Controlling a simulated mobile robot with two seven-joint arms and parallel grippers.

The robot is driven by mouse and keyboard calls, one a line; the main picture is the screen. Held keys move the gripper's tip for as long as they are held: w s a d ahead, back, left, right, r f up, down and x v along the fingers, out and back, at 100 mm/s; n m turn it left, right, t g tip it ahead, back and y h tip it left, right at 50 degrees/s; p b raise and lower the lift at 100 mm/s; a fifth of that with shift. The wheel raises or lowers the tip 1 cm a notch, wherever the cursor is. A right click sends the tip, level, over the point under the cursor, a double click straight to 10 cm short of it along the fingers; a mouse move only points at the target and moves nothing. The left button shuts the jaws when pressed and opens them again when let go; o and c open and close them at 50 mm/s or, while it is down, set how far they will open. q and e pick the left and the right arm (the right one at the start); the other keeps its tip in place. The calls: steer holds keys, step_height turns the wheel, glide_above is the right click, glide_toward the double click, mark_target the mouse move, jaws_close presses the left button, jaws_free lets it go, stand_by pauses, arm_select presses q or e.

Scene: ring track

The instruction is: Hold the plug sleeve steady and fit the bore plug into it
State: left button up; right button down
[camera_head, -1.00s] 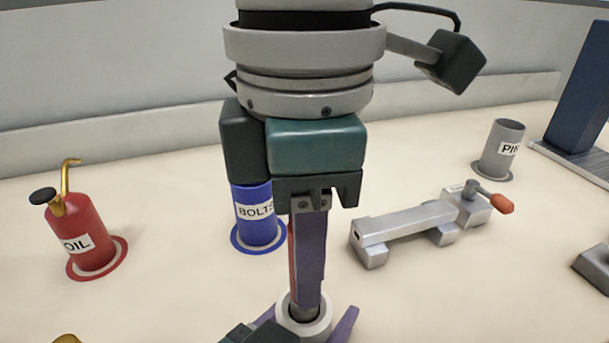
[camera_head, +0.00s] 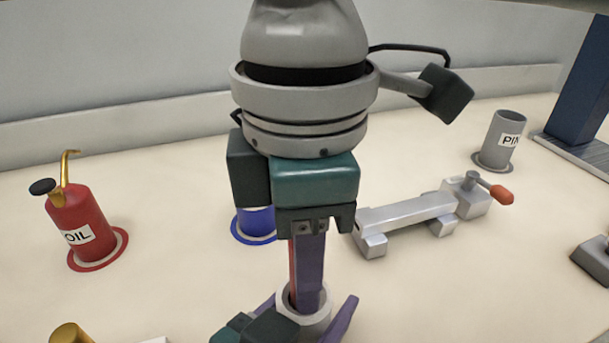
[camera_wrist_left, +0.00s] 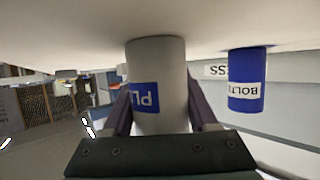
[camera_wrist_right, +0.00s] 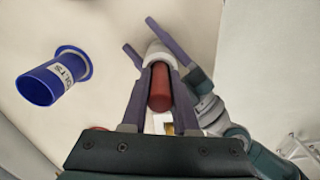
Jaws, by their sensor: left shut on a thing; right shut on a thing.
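The plug sleeve (camera_head: 318,322) is a pale upright tube with a round bore at the bottom of the head view. A blue label shows on it in the left wrist view (camera_wrist_left: 145,97). My left gripper (camera_wrist_left: 160,112) is shut around the sleeve's sides. My right gripper (camera_head: 308,298) points down from above, shut on the red bore plug (camera_wrist_right: 159,88). In the head view, only a red strip of the plug (camera_head: 292,265) shows beside the purple fingers. The fingertips are at the sleeve's mouth, over the bore. The plug's lower end is hidden, so its depth in the bore cannot be told.
A blue bolts cup (camera_head: 256,222) stands behind my right gripper. A grey vise (camera_head: 410,213) with an orange handle lies to the right, with a grey pin cup (camera_head: 498,140) beyond. A red oil can (camera_head: 78,225) stands left. A gold object (camera_head: 70,334) is at the lower left edge.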

steer(key=shift+f, duration=0.55)
steer(key=c, duration=0.6)
jaws_free()
step_height(320, 180, up, 8)
arm_select(q)
steer(key=o, duration=1.4)
steer(key=shift+o, duration=0.2)
steer(key=shift+s, duration=0.1)
